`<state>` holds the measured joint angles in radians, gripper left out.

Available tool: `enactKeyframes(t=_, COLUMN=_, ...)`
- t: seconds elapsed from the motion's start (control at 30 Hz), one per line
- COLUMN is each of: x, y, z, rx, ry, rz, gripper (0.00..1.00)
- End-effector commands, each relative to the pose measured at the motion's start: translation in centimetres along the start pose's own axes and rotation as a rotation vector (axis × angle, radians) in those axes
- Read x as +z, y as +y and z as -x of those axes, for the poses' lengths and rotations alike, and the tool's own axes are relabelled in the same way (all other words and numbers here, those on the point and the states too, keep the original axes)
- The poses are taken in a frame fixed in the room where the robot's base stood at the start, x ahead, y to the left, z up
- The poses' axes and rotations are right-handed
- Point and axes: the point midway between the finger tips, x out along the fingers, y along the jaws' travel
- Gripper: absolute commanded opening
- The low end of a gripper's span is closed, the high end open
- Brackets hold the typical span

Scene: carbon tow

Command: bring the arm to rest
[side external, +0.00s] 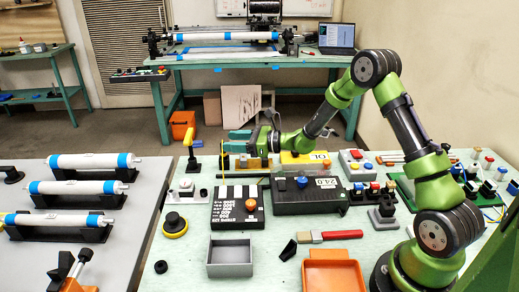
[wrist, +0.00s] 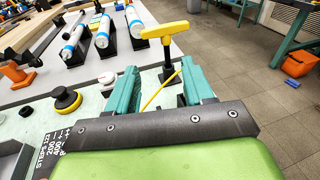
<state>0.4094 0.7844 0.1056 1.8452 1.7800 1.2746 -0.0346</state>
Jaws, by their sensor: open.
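My green arm reaches left across the pale green table (side external: 345,255). My gripper (side external: 238,142) is raised above the tabletop, level with the back row of devices. Its two teal fingers stand apart in the wrist view (wrist: 160,72), with no object clamped between them. A thin yellow strand (wrist: 160,90) shows in the gap; I cannot tell whether it touches a finger. A yellow-handled upright tool (side external: 190,135) stands left of my gripper, apart from it. In the wrist view this tool (wrist: 165,32) appears beyond the fingertips.
Below my gripper are a striped black box (side external: 238,208) and a black case (side external: 310,195). A grey tray (side external: 230,257), a red brush (side external: 330,236) and an orange tray (side external: 333,275) lie in front. White rollers (side external: 95,161) rest on the left table. A laptop bench stands behind.

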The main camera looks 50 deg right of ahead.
Motion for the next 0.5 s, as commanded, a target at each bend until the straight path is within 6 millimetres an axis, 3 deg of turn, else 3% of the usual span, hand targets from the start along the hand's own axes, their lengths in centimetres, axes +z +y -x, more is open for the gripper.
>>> enactKeyframes(t=0.17, x=1.7, y=7.8, z=2.6, rx=0.311, ry=0.148, rz=0.292, gripper=0.52)
enactKeyframes(t=0.3, x=3.5, y=13.5, z=6.8, rx=0.559, ry=0.26, rz=0.613, gripper=0.52)
enactKeyframes(t=0.5, x=5.2, y=18.1, z=13.8, rx=0.817, ry=0.395, rz=1.087, gripper=0.52)
